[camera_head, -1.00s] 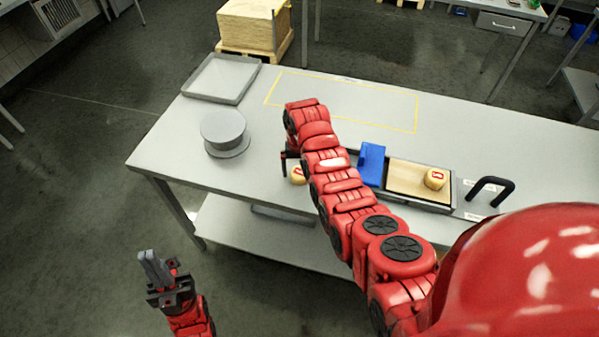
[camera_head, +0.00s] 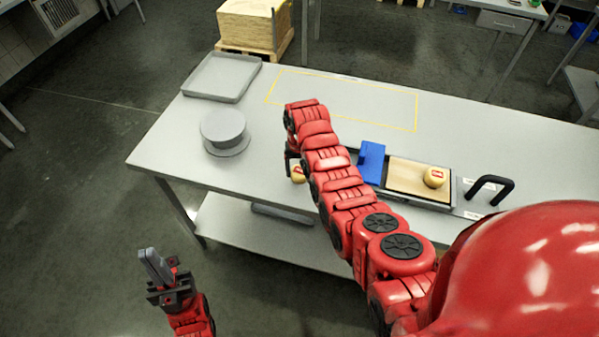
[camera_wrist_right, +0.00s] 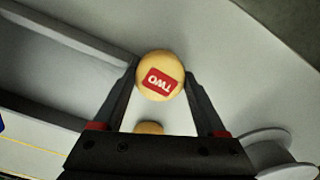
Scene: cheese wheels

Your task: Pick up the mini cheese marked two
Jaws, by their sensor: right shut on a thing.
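The mini cheese is a small pale-yellow wheel with a red label reading TWO. It shows upside down in the right wrist view (camera_wrist_right: 160,76). My right gripper (camera_wrist_right: 160,80) is shut on it, one finger on each side. In the head view the cheese (camera_head: 298,174) is partly hidden behind my right arm, near the table's front, and it cannot be told whether it still touches the table. A second yellow round thing (camera_wrist_right: 149,128) is mostly hidden by my gripper's body. My left gripper (camera_head: 155,265) is away from the table at lower left, fingers together, empty.
Another cheese with a red label (camera_head: 436,177) sits on a wooden board (camera_head: 405,177) right of my arm. A blue block (camera_head: 371,163) and a black handle (camera_head: 490,188) are nearby. A grey round stand (camera_head: 223,130) and a tray (camera_head: 222,78) are left. The yellow-outlined area (camera_head: 345,98) is mostly clear.

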